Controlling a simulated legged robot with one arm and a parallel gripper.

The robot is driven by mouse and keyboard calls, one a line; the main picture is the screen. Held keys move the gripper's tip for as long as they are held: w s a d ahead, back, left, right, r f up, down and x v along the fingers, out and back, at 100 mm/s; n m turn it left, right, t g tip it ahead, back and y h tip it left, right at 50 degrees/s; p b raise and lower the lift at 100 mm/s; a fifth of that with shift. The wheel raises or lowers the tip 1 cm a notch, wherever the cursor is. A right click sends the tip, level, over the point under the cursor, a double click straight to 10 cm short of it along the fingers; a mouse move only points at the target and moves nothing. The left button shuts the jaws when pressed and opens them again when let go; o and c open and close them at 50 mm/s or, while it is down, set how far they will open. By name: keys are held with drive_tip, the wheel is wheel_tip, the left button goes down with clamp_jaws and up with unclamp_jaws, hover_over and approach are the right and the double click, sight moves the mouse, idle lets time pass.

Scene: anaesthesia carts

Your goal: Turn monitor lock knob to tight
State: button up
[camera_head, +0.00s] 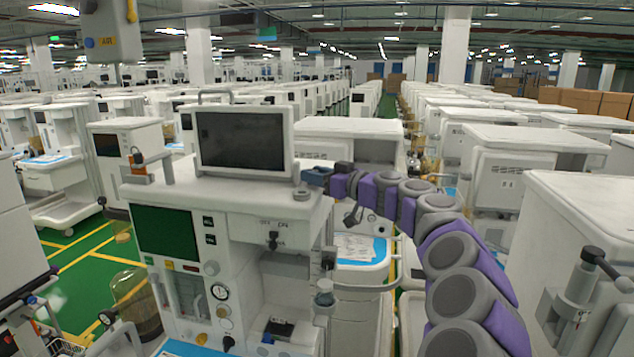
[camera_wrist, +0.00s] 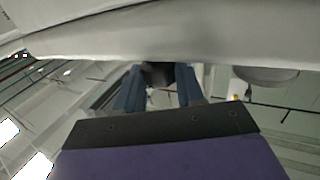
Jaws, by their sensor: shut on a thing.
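The monitor (camera_head: 243,140) stands upright with a dark screen on top of the white anaesthesia cart (camera_head: 215,185). My gripper (camera_head: 312,176) reaches in from the right, beside the monitor's lower right corner. In the wrist view, its two blue fingers (camera_wrist: 158,88) lie on either side of the dark monitor lock knob (camera_wrist: 157,73) and are shut on it. In the head view the knob is hidden by the fingers, and its turned position cannot be told.
A small grey round part (camera_head: 300,193) sits on the cart top just below my gripper. A pale panel (camera_wrist: 150,35) crosses the top of the wrist view, close to the fingers. Another white cart (camera_head: 580,240) stands at the right, and rows of carts fill the background.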

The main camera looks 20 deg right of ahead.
drive_tip(key=o, duration=1)
drive_tip(key=shift+d, duration=0.15)
drive_tip(key=shift+o, duration=0.2)
drive_tip(key=shift+p, duration=0.5)
drive_tip(key=shift+w+r+n+g+y+p, duration=0.25)
drive_tip(key=shift+n+y+p, duration=0.2)
drive_tip(key=shift+p, duration=0.55)
drive_tip(key=g+y+p, duration=0.1)
drive_tip(key=p, duration=0.2)
drive_tip(key=shift+f+n+y, duration=0.1)
drive_tip(key=shift+n+y, duration=0.15)
drive_tip(key=shift+n, duration=0.1)
drive_tip(key=shift+g+p, duration=0.35)
drive_tip(key=shift+p, duration=0.2)
drive_tip(key=n+g+y+p, duration=0.1)
drive_tip(key=p, duration=0.4)
drive_tip(key=n+g+y+p, duration=0.1)
drive_tip(key=p, duration=0.4)
drive_tip(key=shift+d+n+y, duration=0.2)
drive_tip(key=shift+n+y, duration=0.2)
